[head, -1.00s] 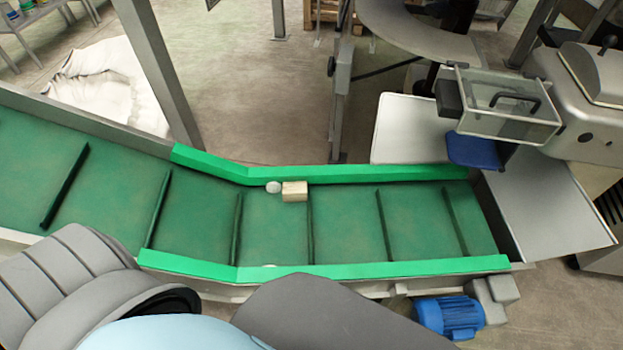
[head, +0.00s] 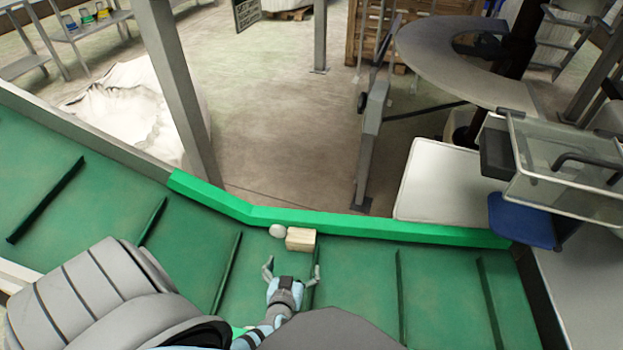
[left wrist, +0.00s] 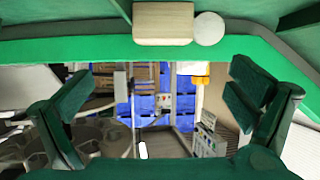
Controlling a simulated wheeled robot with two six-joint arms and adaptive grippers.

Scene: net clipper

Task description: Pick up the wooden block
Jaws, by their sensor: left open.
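The wooden block (head: 301,239) is a small pale cuboid on the green conveyor belt (head: 205,262), against the far bright green side rail. A white ball (head: 278,231) sits beside its left end. My left gripper (head: 292,267) is open and empty, on the near side of the block and apart from it, with its fingers spread. In the left wrist view, the block (left wrist: 163,23) and the ball (left wrist: 209,28) show at the top, beyond the open fingers (left wrist: 158,88). My right gripper is not in view.
The bright green rail (head: 380,228) runs along the belt's far edge, close behind the block. Dark cleats (head: 227,272) cross the belt. A grey post (head: 177,85) stands behind it at left. A clear-sided machine box (head: 565,170) and white surface (head: 440,185) stand at right.

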